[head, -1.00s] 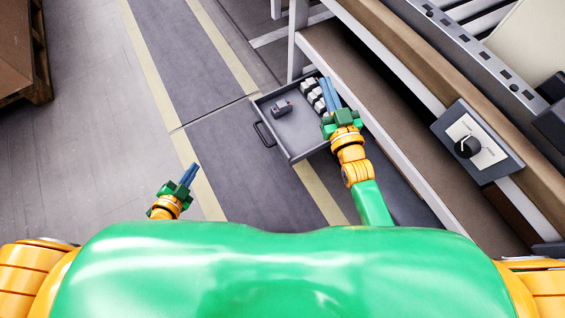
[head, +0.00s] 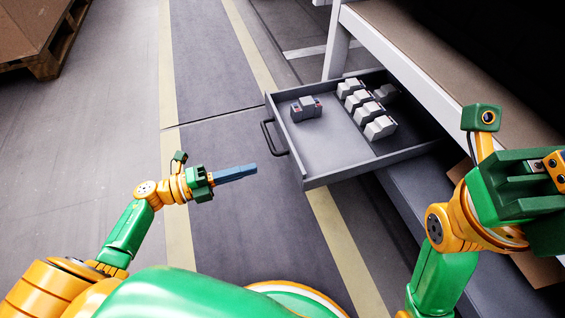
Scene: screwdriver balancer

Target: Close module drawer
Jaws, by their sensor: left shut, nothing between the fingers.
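The module drawer (head: 320,158) is a grey open-topped tray that sticks out from under the workbench. Its dark handle (head: 273,138) is on the left front face. Several grey-white modules (head: 367,107) stand in a row on its right side, and one darker module (head: 306,108) lies apart near the front. My left gripper (head: 252,170) is shut and empty, its blue fingers pointing right, a little below and left of the handle, not touching it.
The workbench (head: 440,85) with its pale frame is above and behind the drawer. A wooden pallet with a brown box (head: 35,35) stands at the far left. The floor (head: 225,85) in front of the drawer is clear.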

